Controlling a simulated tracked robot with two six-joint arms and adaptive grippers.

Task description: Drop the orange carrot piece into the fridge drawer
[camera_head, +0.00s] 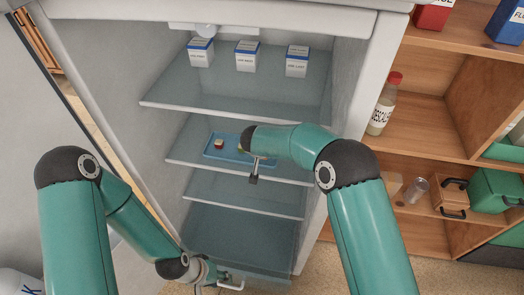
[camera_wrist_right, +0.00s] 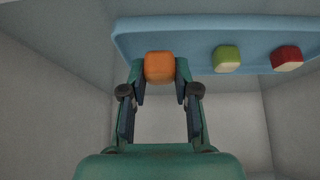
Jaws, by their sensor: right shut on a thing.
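The orange carrot piece (camera_wrist_right: 160,67) is between the fingertips of my right gripper (camera_wrist_right: 160,78), which is shut on it. It overlaps the near edge of the blue tray (camera_wrist_right: 200,35) in the right wrist view; I cannot tell whether it touches the tray. In the head view my right arm reaches into the open fridge, and my right gripper (camera_head: 254,172) is mostly hidden by the wrist. The fridge drawer (camera_head: 240,235) is at the bottom. My left gripper (camera_head: 218,277) is beside its pale handle (camera_head: 232,287); its fingers are too small to read.
A green piece (camera_wrist_right: 227,58) and a red piece (camera_wrist_right: 287,58) lie on the tray. Three white boxes (camera_head: 246,57) stand on the upper glass shelf (camera_head: 240,95). The fridge walls and shelves closely surround my right arm. A wooden shelf unit (camera_head: 425,120) stands at the right.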

